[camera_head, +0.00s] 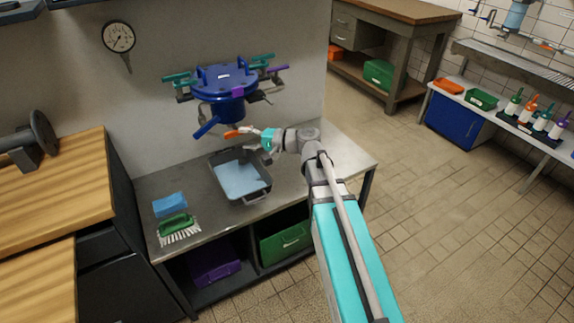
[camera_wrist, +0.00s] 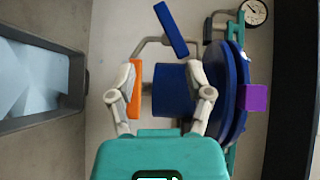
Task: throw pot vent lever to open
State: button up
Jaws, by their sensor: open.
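The blue pot (camera_head: 225,105) with its round lid (camera_head: 222,77) is mounted at the wall above the steel bench. A blue lever (camera_head: 206,128) slants down at its lower left; it shows at the top centre of the wrist view (camera_wrist: 171,30). An orange lever-like bar (camera_head: 232,134) sits under the pot, just beyond my gripper (camera_head: 248,132). In the wrist view my gripper (camera_wrist: 164,72) is open, with the orange bar (camera_wrist: 134,90) beside the inside of the left finger and blue pot body between the fingers. Contact is unclear. No label tells which lever is the vent's.
A grey tray (camera_head: 240,177) with a pale blue inside stands on the bench below the pot. A blue sponge (camera_head: 170,204) and green brush (camera_head: 178,228) lie at the bench's left. Teal clamp handles (camera_head: 177,78) stick out around the lid. A gauge (camera_head: 118,38) hangs on the wall.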

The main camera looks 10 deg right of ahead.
jog(key=s+d+n+g+h+p, duration=0.2)
jog(key=s+d+g+h+p, duration=0.1)
jog(key=s+h+p, duration=0.3)
jog(key=s+d+n+g+h+p, duration=0.2)
jog(key=s+d+g+h+p, duration=0.2)
jog(key=s+h+p, duration=0.3)
jog(key=s+d+p, duration=0.1)
jog(key=s+p, duration=0.1)
jog(key=p, duration=0.1)
jog(key=shift+s+d+n, duration=0.3)
jog(key=shift+d+n, duration=0.05)
jog(key=shift+n, duration=0.05)
dwell(0.5)
dwell(0.3)
jog(key=shift+s+d+f+g+h, duration=0.1)
jog(key=shift+s+d+g+h, duration=0.3)
jog(key=shift+s+d+h, duration=0.65)
jog(key=shift+w+d, duration=0.1)
jog(key=shift+w, duration=0.05)
jog(key=shift+c, duration=0.6)
